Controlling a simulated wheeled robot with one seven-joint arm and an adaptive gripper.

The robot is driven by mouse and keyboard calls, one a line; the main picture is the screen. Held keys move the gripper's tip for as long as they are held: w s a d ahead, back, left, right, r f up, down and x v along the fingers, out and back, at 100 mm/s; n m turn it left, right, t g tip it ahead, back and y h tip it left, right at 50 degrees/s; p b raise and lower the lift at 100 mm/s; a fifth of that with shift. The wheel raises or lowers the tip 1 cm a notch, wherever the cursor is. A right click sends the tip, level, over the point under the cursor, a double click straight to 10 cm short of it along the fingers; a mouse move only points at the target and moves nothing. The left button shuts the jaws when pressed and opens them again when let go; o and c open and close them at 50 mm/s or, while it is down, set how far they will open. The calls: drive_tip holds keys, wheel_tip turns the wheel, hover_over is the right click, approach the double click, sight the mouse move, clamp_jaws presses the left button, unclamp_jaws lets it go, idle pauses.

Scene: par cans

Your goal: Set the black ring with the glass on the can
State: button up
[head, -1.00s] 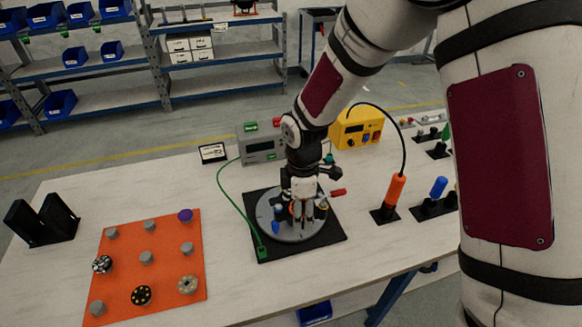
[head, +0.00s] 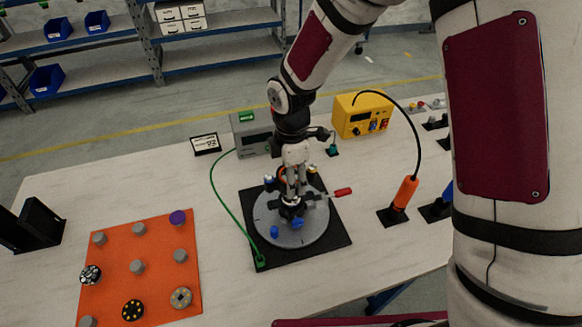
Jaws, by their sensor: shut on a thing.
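My gripper (head: 292,197) points straight down over the grey round plate (head: 310,236) and is shut on a small dark piece. This looks like the black ring (head: 291,210), but the glass cannot be made out. The grey plate lies on a black square base (head: 262,255). The can is mostly hidden behind or under my fingers and I cannot tell it apart. Blue knobs (head: 274,232) stand on the front of the plate, and a red-handled clamp (head: 342,192) sticks out to its right. Whether the ring touches the can is not clear.
An orange mat (head: 155,288) with grey pegs and several patterned discs lies on the left. An orange-handled tool (head: 405,192) with a black cable stands on the right. A yellow device (head: 361,115) and a grey-green device (head: 252,134) stand behind. A green cable (head: 222,203) runs to the base.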

drive_tip(key=shift+f+b, duration=1.35)
drive_tip(key=shift+f, duration=1.85)
drive_tip(key=shift+f, duration=0.15)
drive_tip(key=o, duration=0.8)
drive_tip(key=o, duration=0.5)
